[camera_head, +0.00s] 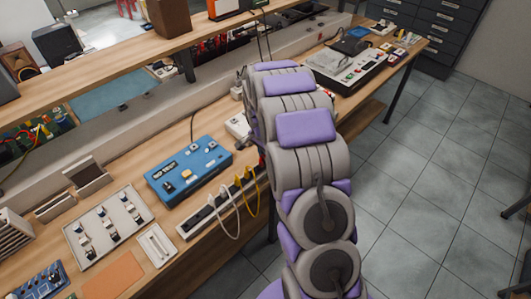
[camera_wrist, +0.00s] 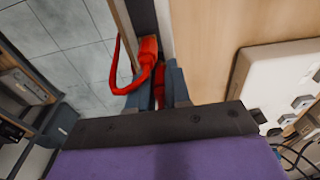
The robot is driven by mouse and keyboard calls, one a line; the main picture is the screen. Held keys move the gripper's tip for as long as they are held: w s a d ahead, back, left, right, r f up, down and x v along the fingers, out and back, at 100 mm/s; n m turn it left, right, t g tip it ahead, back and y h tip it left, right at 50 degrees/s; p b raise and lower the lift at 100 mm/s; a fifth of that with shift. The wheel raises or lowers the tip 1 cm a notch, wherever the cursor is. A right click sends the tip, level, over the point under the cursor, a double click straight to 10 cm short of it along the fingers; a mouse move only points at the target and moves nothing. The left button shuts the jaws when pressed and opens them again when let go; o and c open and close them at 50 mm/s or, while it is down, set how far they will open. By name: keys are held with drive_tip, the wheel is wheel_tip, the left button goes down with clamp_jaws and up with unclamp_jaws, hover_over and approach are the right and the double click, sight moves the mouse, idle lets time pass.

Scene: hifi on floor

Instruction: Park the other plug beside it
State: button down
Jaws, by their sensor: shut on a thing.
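In the wrist view my gripper (camera_wrist: 157,90) is shut on a red plug (camera_wrist: 148,48). Its red cable (camera_wrist: 114,78) loops out to the left of the fingers. The plug lies at the end of a dark strip (camera_wrist: 141,14); I cannot tell whether they touch. In the head view my arm hides the gripper and the red plug. A power strip (camera_head: 190,229) lies along the bench's front edge, with white (camera_head: 232,222) and yellow (camera_head: 252,196) cables hanging from it.
A blue box (camera_head: 189,170) with buttons sits behind the power strip. A switch panel (camera_head: 108,226) and a small white tray (camera_head: 156,244) stand left. A pale mixer-like panel (camera_head: 347,75) lies beyond my arm. Tiled floor (camera_head: 420,180) is open at right.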

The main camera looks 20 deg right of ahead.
drive_tip(key=shift+a, duration=0.1)
idle(0.3)
drive_tip(key=shift+r, duration=0.65)
drive_tip(key=shift+r+p, duration=0.85)
drive_tip(key=shift+r, duration=1)
